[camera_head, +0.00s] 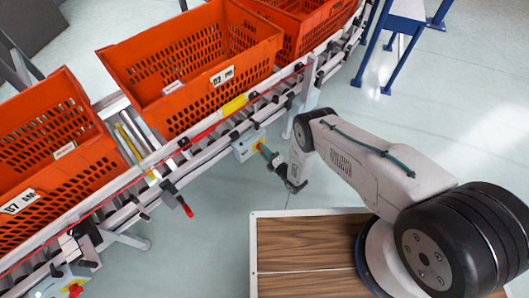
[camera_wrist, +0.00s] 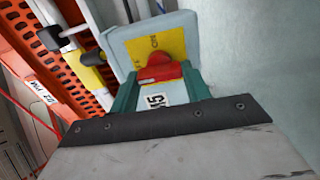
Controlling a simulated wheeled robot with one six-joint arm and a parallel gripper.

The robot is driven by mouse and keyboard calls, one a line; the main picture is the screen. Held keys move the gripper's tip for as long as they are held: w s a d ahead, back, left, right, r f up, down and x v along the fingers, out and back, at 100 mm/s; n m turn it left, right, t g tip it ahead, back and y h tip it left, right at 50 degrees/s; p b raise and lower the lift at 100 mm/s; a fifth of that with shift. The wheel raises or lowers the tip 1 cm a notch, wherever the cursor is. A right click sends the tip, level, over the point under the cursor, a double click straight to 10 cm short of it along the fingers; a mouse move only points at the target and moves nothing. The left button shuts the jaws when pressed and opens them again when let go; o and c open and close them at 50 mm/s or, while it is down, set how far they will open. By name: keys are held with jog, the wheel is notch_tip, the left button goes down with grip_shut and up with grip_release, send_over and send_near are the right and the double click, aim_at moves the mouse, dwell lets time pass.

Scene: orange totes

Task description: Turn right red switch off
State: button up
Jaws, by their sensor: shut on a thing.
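The right red switch (camera_wrist: 160,69) sits on a yellow plate (camera_wrist: 157,46) on the front of a pale grey box, in the wrist view. In the head view this switch box (camera_head: 245,147) is mounted on the near side of the conveyor. My gripper (camera_wrist: 161,78) has its two green fingers on either side of the red knob and is shut on it. In the head view my gripper (camera_head: 266,151) reaches the box from the right, and the knob is hidden. The knob appears to lie across the plate. Another switch box (camera_head: 60,284) with a red knob is at the lower left.
Orange totes (camera_head: 190,70) stand along the conveyor (camera_head: 150,160), which runs diagonally. A red-tipped lever (camera_head: 187,209) hangs from its near side. Blue stand legs (camera_head: 388,45) are at the top right. The pale floor (camera_head: 215,235) below the conveyor is clear.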

jog(key=shift+o, duration=0.2)
dwell(0.3)
jog(key=o, duration=1)
jog(key=shift+c, duration=0.2)
jog(key=v, duration=0.7)
jog(key=shift+s+d, duration=0.25)
jog(key=shift+d, duration=0.05)
